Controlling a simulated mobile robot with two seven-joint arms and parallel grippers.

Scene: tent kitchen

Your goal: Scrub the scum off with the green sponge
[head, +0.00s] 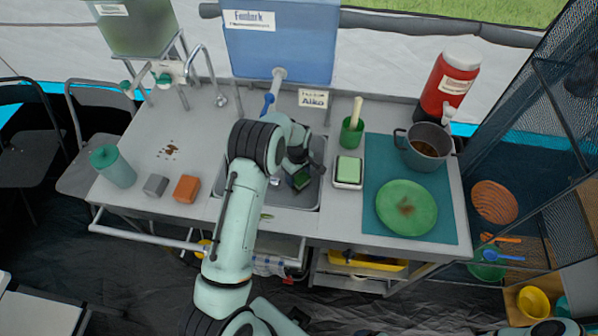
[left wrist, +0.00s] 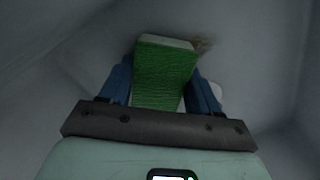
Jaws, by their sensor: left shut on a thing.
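My left gripper (head: 298,165) is down inside the grey sink basin (head: 317,192). It is shut on the green sponge (left wrist: 166,72), which sits between the blue fingers in the left wrist view. In the head view the sponge (head: 301,181) shows only as a small dark green patch under the gripper. A brownish scum patch (left wrist: 204,45) shows on the basin surface just beyond the sponge's far right corner. The sponge hides part of it, and I cannot tell whether they touch. My right gripper is not in view.
Brown specks (head: 170,151) lie on the left counter near a grey block (head: 155,185) and an orange block (head: 187,189). Right of the sink are a pale green block in a white dish (head: 347,184), a green cup (head: 352,133), a stained green plate (head: 406,207) and a pot (head: 427,147).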

